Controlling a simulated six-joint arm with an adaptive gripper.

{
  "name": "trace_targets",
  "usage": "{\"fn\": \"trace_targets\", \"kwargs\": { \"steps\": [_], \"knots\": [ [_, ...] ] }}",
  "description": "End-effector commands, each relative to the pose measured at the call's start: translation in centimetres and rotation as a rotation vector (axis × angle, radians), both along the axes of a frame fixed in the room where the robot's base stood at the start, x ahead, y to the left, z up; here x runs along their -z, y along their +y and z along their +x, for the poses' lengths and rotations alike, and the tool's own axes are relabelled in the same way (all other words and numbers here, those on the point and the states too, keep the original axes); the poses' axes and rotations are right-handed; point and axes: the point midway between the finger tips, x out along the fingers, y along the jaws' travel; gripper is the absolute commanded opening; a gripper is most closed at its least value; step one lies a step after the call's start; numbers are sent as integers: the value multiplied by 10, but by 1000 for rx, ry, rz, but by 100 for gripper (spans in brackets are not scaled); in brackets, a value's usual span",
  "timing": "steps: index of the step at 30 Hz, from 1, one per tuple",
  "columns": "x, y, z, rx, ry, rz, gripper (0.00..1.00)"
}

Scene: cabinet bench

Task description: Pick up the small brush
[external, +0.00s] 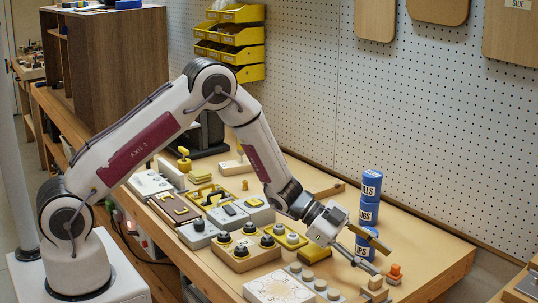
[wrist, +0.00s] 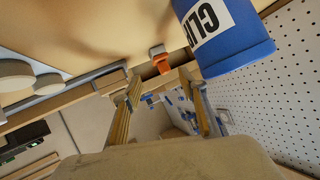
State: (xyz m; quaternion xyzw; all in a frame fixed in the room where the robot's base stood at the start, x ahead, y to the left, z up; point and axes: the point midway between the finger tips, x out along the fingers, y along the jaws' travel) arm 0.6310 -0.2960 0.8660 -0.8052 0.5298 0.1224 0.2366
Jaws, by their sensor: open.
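No object is clearly recognisable as a small brush. A small orange piece with a grey part (external: 395,270) stands near the bench's front right corner, and it also shows in the wrist view (wrist: 160,60) just beyond the fingertips; I cannot tell whether it is the brush. My gripper (external: 382,261) is open and reaches down to the right, close to this piece. In the wrist view its two fingers (wrist: 160,88) are spread, with nothing held between them.
A stack of blue cans (external: 369,212) stands right behind my gripper; the labelled can looms close in the wrist view (wrist: 225,35). Small wooden blocks (external: 375,284) and a board with round knobs (external: 320,285) lie nearby. A pegboard wall (external: 310,90) bounds the back.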

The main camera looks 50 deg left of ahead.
Motion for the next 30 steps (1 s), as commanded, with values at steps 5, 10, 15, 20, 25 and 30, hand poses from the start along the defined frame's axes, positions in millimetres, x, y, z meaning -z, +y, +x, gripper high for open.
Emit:
{"fn": "trace_targets", "kwargs": {
  "steps": [5, 10, 15, 20, 25, 30],
  "knots": [
    [6, -14, 10, 1, 0, 0, 42],
    [13, -27, 18, 1, 1, 0, 42],
    [17, -34, 21, -1, 1, 1, 42],
    [17, -34, 21, -2, 1, 0, 42],
    [17, -34, 21, -2, 1, 0, 42],
    [17, -33, 21, -2, 1, 0, 39]
  ]
}}
